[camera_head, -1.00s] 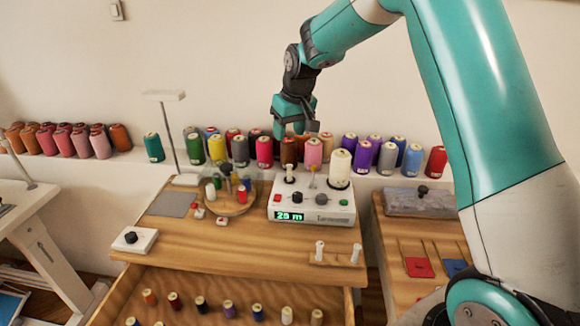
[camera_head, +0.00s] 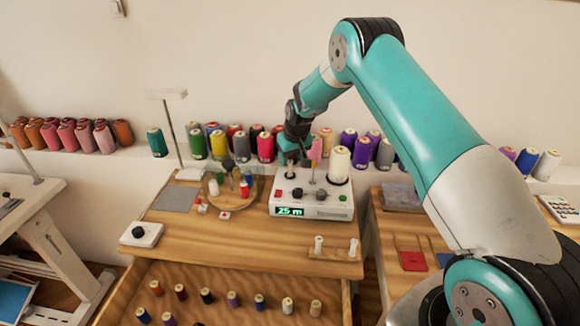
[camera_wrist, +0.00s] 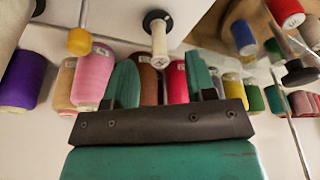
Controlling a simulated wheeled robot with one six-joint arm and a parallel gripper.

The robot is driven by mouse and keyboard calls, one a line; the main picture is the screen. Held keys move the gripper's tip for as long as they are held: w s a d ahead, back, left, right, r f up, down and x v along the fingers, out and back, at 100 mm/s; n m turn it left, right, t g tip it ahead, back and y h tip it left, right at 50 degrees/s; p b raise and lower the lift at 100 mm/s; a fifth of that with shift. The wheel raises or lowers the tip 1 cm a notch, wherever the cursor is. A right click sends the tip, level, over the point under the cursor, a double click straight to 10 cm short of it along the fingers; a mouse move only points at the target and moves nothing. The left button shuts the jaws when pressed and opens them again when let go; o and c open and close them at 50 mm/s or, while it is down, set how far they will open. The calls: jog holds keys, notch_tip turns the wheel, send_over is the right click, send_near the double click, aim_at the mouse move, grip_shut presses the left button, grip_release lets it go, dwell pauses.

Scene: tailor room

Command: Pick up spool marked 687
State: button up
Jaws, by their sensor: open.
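Several large thread spools stand in a row on the wall shelf. Their labels are too small to read, so I cannot tell which is marked 687. My gripper (camera_head: 292,158) is low behind the winding machine (camera_head: 312,206), in front of the shelf row. In the wrist view my gripper (camera_wrist: 162,82) is open and empty. A brown spool (camera_wrist: 147,84) and a crimson spool (camera_wrist: 176,82) show between and beyond its fingers. A pink spool (camera_wrist: 91,78) is just left of the left finger, with a tan spool (camera_wrist: 65,88) and a purple spool (camera_wrist: 22,80) further left.
A large white cone (camera_head: 340,163) stands on the machine, close right of my gripper. A tall lamp-like stand (camera_head: 172,125) is to the left. An open drawer (camera_head: 230,275) in front holds several small spools.

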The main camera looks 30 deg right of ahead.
aim_at(289, 166)
jog(key=shift+p+x, duration=0.9)
jog(key=shift+x, duration=1.45)
jog(key=shift+w, duration=0.1)
grip_shut()
